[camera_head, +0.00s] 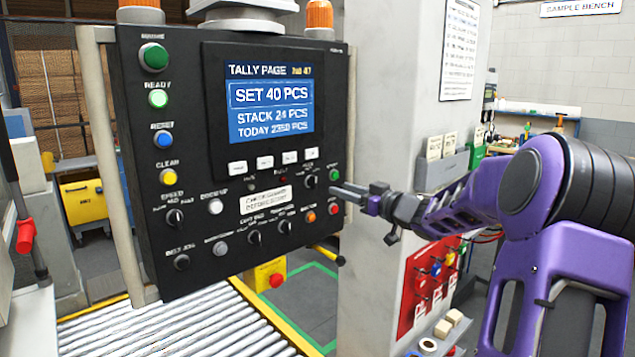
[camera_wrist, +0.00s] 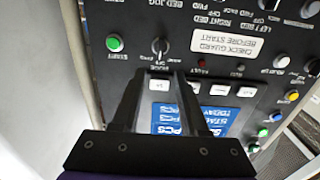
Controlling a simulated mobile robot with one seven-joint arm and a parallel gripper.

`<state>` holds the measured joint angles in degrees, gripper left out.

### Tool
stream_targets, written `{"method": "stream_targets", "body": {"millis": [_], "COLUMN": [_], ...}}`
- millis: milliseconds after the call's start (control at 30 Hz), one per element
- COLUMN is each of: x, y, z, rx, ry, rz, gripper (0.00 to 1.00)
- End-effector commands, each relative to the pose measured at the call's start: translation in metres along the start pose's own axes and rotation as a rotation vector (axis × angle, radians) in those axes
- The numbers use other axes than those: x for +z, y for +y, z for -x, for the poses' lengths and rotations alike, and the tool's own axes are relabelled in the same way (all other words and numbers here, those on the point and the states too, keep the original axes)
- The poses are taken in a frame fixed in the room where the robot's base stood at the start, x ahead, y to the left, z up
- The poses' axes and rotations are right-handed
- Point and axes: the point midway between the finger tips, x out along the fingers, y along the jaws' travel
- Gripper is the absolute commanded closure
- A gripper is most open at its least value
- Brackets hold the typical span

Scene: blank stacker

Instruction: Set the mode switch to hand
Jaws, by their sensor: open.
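The mode switch (camera_head: 310,182) is a small dark rotary knob on the right side of the black control panel (camera_head: 190,270). In the wrist view the mode switch (camera_wrist: 158,46) has a pale pointer and small labels around it. The picture is turned over there, and I cannot read its setting surely. My gripper (camera_head: 338,193) is just right of the switch in the head view, in front of the panel. In the wrist view my gripper (camera_wrist: 160,76) is open and empty, with the switch just beyond and between the line of its fingertips, apparently untouched.
A green start button (camera_wrist: 114,43) sits beside the switch; white keys (camera_head: 264,162) and the tally screen (camera_head: 271,104) are near it. A guard notice plate (camera_head: 265,199) and several other knobs and buttons crowd the panel. A grey column (camera_head: 385,130) stands right of the panel.

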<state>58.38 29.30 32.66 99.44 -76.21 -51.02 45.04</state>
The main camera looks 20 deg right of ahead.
Motion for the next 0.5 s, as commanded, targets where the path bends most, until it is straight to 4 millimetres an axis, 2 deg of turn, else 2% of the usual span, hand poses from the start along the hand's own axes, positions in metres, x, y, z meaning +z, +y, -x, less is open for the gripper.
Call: {"method": "stream_targets", "body": {"millis": [100,300,500], "x": [0.000,0.000,0.000], "y": [-0.001,-0.001,0.000], "z": [-0.028,-0.069,-0.094], "rx": [-0.003,-0.002,-0.001], "ry": [0.002,0.002,0.001], "rz": [-0.001,-0.001,0.001], "gripper": [0.56,0.56,0.56]}}
